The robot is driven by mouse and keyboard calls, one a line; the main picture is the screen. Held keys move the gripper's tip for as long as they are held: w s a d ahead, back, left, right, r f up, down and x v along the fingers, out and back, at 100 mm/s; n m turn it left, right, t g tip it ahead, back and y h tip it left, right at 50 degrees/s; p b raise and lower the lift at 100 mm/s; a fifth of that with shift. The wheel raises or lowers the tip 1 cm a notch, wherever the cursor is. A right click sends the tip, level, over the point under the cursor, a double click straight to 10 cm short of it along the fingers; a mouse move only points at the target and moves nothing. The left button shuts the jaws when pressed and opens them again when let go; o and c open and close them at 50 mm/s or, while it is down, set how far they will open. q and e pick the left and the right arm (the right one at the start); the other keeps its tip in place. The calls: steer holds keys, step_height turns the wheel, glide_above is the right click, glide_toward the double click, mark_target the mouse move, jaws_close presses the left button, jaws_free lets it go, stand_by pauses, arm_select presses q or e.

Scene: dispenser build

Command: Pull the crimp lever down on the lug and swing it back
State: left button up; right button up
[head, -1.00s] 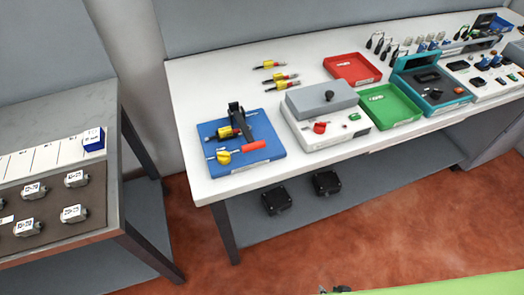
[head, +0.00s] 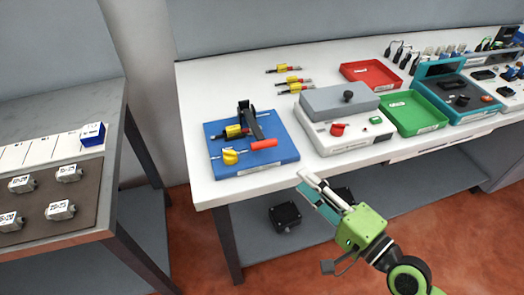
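The crimp press stands on a blue base (head: 273,165) at the left front of the white bench. Its black upright (head: 243,112) rises from the base. The lever's orange-red handle (head: 264,144) sits low at the front right of the press, pointing right. A yellow lug piece (head: 234,132) lies at the press, partly hidden by the black parts. A yellow knob (head: 230,157) is at the front. My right gripper (head: 304,181) is in front of the bench edge, right of and nearer than the press, touching nothing visible. Its finger gap is unclear. My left gripper is out of view.
A grey-lidded box (head: 337,104) with a red knob stands right of the press. Several yellow-red pieces (head: 290,81) lie behind. Red (head: 371,73) and green (head: 413,112) trays are further right. A side table (head: 113,170) stands at left, with a floor gap between.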

mark_target(266, 147)
steer(key=shift+y, duration=0.4)
steer(key=w+a+r+p, duration=0.1)
steer(key=w+a, duration=0.2)
steer(key=w+a+r+p, duration=0.1)
steer(key=w+a, duration=0.2)
steer(key=a, duration=0.1)
steer(key=w+a+r+p, duration=0.1)
steer(key=w+a, duration=0.2)
steer(key=shift+a+r+p, duration=0.15)
steer(key=shift+r+p, duration=0.1)
steer(key=shift+p, duration=0.15)
jaws_close()
steer(key=shift+r, duration=0.1)
